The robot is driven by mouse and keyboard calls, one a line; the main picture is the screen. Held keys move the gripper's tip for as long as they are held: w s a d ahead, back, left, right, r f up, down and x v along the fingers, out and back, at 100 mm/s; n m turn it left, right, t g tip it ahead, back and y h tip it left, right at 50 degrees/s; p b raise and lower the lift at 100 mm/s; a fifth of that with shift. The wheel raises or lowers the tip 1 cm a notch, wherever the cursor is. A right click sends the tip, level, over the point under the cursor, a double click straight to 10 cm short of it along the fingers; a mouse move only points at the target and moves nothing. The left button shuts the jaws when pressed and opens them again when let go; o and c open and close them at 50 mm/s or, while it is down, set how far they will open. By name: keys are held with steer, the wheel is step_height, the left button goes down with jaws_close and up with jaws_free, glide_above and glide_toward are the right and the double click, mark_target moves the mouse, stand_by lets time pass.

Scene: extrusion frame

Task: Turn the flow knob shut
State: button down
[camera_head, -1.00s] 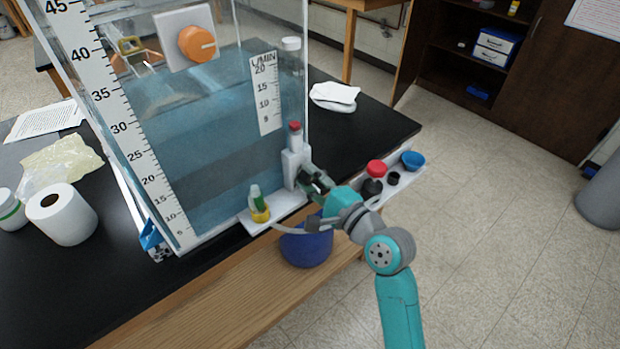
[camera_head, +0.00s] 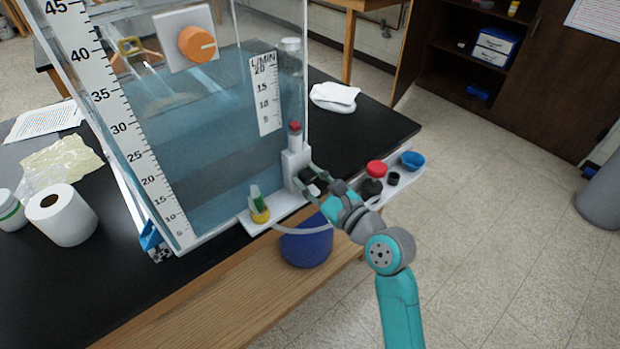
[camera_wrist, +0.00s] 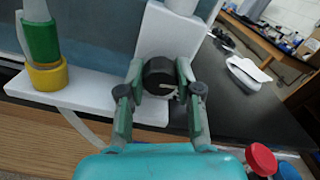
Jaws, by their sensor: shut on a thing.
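The flow knob is a round black knob (camera_wrist: 160,76) with a pale pointer line, on the front of a white block (camera_wrist: 168,35). In the wrist view my gripper (camera_wrist: 160,80) has one finger on each side of it and is shut on it. In the head view my gripper (camera_head: 308,180) is at the front of the white block (camera_head: 295,165), and its fingers and wrist partly hide the knob. A red-capped tube (camera_head: 295,135) rises from the block. The pointer line looks roughly level, tilted slightly, partly beside the right finger.
A green and yellow fitting (camera_head: 259,205) stands left on the white shelf (camera_head: 262,222). A pale hose runs below my gripper. Right are a red cap (camera_head: 376,168), black pieces and a blue cup (camera_head: 412,160). The clear tank (camera_head: 150,110) with an orange dial (camera_head: 197,44) stands behind.

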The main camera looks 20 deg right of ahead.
steer(key=shift+f+m, duration=0.1)
steer(key=shift+m, duration=0.6)
steer(key=c, duration=0.8)
jaws_free()
steer(key=shift+o, duration=0.2)
steer(key=v, duration=1.2)
